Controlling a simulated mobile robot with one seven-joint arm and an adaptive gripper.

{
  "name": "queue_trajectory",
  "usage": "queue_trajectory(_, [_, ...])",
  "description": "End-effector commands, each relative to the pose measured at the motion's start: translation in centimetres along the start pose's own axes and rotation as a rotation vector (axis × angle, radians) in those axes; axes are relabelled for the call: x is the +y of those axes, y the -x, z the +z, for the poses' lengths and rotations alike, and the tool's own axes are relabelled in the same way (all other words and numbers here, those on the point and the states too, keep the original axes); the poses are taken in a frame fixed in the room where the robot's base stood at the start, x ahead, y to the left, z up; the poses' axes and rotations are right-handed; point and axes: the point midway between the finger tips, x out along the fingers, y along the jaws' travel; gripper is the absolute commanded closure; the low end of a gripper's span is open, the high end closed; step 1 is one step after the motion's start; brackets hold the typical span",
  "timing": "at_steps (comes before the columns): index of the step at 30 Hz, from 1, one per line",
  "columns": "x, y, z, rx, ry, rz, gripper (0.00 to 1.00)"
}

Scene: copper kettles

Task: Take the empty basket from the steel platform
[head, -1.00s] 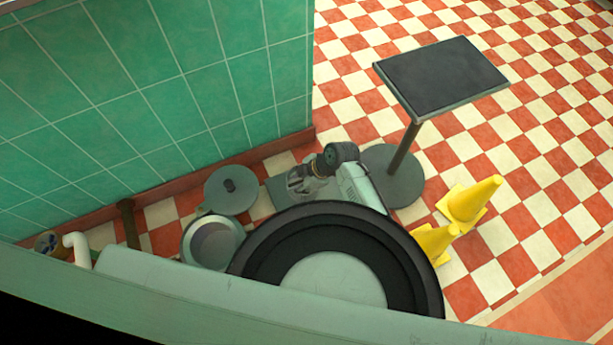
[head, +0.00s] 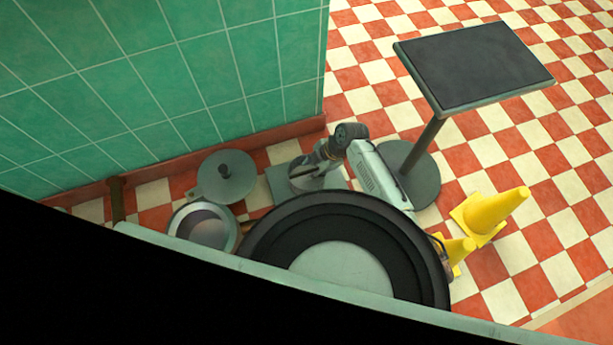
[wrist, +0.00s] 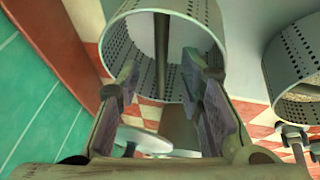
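In the wrist view, a round perforated metal basket (wrist: 207,13) fills the top middle, its open mouth facing me. A dark bar runs upright across its opening, and I see no contents in it. My gripper (wrist: 165,82) is open, with one finger on each side below the basket's mouth. Nothing is held between the fingers; I cannot tell whether they touch the rim. A second perforated basket (wrist: 293,62) is at the right edge. I cannot make out either basket in the head view. The steel platform cannot be told for sure.
A green tiled wall (head: 150,80) bounds the left. A dark-topped pedestal stand (head: 475,65) and yellow cones (head: 492,212) stand on the checkered floor. A large black-rimmed round vessel (head: 345,265) fills the lower middle. Open floor lies at the right.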

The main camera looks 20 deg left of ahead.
Motion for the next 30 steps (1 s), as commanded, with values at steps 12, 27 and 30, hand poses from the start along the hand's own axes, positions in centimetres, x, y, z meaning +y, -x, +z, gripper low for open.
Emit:
queue_trajectory(12, [-0.1, -3.7, -0.1, 0.000, -0.001, 0.000, 0.66])
queue_trajectory(27, [-0.1, -3.6, -0.1, 0.000, -0.001, 0.000, 0.93])
queue_trajectory(30, [-0.1, -3.6, -0.1, 0.000, -0.001, 0.000, 0.99])
